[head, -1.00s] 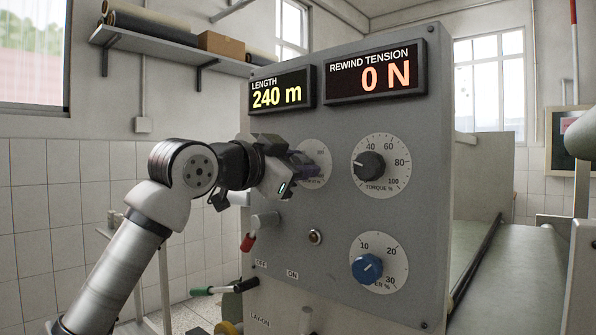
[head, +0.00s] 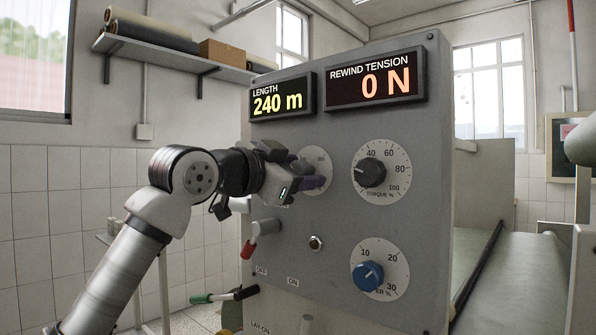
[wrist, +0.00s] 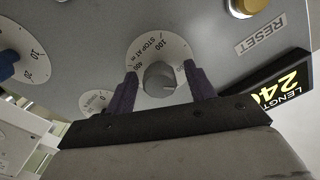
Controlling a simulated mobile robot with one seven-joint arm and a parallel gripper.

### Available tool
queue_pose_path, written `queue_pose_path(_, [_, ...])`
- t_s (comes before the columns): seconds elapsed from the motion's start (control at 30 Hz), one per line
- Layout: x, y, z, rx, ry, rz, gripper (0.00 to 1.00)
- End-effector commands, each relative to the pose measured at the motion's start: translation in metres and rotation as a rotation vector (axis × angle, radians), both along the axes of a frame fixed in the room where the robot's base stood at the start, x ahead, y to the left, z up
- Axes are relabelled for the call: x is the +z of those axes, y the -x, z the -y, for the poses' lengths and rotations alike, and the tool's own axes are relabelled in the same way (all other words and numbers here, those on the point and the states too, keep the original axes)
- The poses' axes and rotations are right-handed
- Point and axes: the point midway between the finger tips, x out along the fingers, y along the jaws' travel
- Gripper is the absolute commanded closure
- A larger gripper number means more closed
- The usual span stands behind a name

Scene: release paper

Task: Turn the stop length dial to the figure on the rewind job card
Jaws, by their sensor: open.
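The stop length dial, marked "STOP AT m" (wrist: 147,52), is a pale round scale on the grey panel with a grey knob (wrist: 160,77). My gripper (wrist: 164,80) is open, with one purple finger on each side of this knob and a visible gap to it. In the head view my gripper (head: 304,177) is at the panel and hides much of the dial (head: 318,160). Figures 100 and 400 show on the scale; I cannot read the pointer's setting. The rewind job card is not seen in these frames.
The length display (head: 279,102) reads 240 m and the tension display (head: 375,82) reads 0 N. The wrist view shows a RESET label (wrist: 262,35).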

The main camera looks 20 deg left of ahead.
Motion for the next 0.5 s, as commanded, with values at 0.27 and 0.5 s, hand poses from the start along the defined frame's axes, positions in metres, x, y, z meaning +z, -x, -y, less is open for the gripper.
queue_pose_path(0.27, [-0.001, 0.015, -0.006, 0.002, -0.001, 0.001, 0.46])
queue_pose_path(0.5, [-0.002, 0.064, -0.025, 0.003, 0.001, 0.002, 0.46])
